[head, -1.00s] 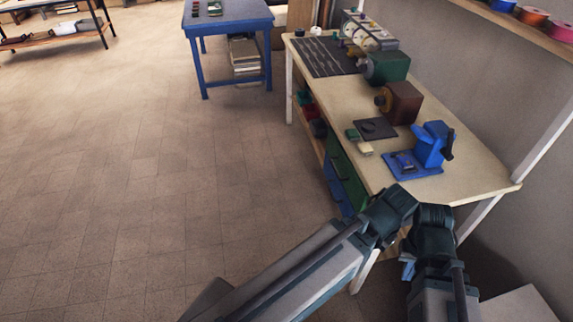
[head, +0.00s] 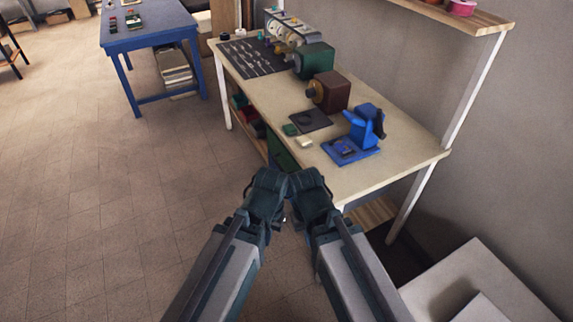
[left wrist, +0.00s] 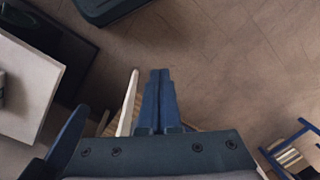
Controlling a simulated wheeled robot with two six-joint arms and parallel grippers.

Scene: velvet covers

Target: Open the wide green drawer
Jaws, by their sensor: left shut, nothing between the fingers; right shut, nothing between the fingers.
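The green drawer (head: 284,158) sits under the top of the workbench (head: 402,160), on its left side. Only a small part of its front shows; my arm links hide the rest, and I cannot tell whether it is open. My left gripper is hidden in the head view; in the left wrist view its two blue fingers (left wrist: 160,73) are together and empty, above the floor near a white bench leg (left wrist: 128,105). My right gripper (head: 287,221) is shut and mostly hidden between my arms, apart from the drawer.
A blue vise (head: 365,126), a brown machine (head: 328,92) and a green machine (head: 313,60) stand on the bench. A blue table (head: 150,34) stands at the back left. A white block (head: 480,283) is at lower right. The floor on the left is clear.

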